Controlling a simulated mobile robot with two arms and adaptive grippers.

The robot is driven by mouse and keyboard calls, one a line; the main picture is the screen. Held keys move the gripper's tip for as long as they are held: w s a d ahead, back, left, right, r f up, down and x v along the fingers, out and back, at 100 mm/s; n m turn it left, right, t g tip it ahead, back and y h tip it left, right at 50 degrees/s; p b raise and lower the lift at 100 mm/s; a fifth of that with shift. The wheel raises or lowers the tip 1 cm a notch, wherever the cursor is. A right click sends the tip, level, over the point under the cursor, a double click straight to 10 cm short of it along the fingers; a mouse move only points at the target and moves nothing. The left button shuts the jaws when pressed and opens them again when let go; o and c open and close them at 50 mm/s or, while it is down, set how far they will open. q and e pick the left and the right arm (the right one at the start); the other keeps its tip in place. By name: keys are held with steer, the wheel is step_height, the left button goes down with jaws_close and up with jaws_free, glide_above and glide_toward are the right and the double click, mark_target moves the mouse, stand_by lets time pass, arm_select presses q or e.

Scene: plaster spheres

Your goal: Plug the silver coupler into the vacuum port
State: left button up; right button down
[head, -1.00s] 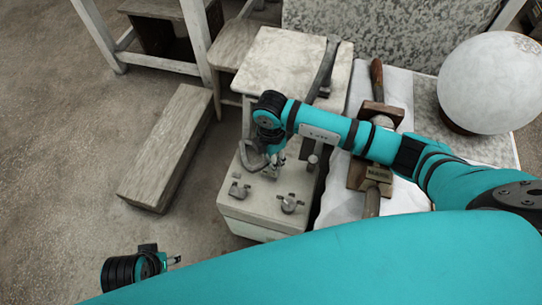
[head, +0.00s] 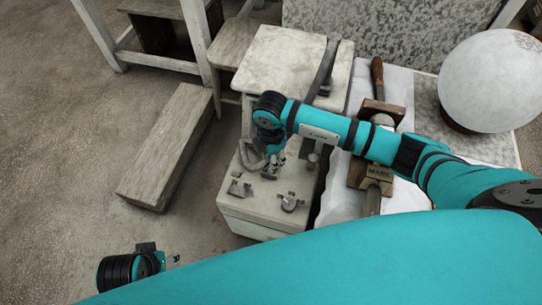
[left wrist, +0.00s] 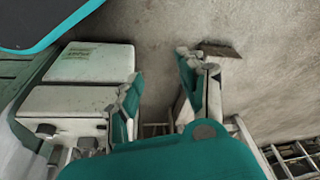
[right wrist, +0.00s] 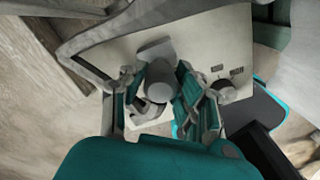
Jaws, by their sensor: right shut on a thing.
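My right gripper (right wrist: 158,88) is shut on a grey metal cylindrical piece, seemingly the silver coupler (right wrist: 158,78). In the head view this gripper (head: 272,166) is low over the top of a pale box (head: 252,212); its fingertips are small and partly hidden by the wrist. Grey metal fittings stand on the box: one at the left (head: 239,188), one at the front right (head: 290,202). I cannot tell which is the vacuum port, nor whether the held piece touches one. My left gripper (head: 174,259) is at lower left, off the box; its fingers (left wrist: 160,88) are apart and empty.
A grey hose (right wrist: 95,42) curves beside the right gripper. A wooden beam (head: 165,150) lies on the floor left of the box. A large white sphere (head: 490,82) stands at the right. A clamp-like tool (head: 376,172) lies on white cloth. Floor around the left gripper is clear.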

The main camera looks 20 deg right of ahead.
steer(key=shift+f, duration=0.45)
arm_select(q)
steer(key=shift+b+v, duration=0.5)
steer(key=shift+v, duration=1.2)
arm_select(e)
steer(key=shift+f, duration=0.5)
steer(key=shift+f, duration=0.25)
steer(key=c, duration=0.9)
jaws_free()
arm_select(q)
steer(key=shift+a+r, duration=0.15)
steer(key=shift+r, duration=0.6)
arm_select(e)
steer(key=shift+r, duration=0.1)
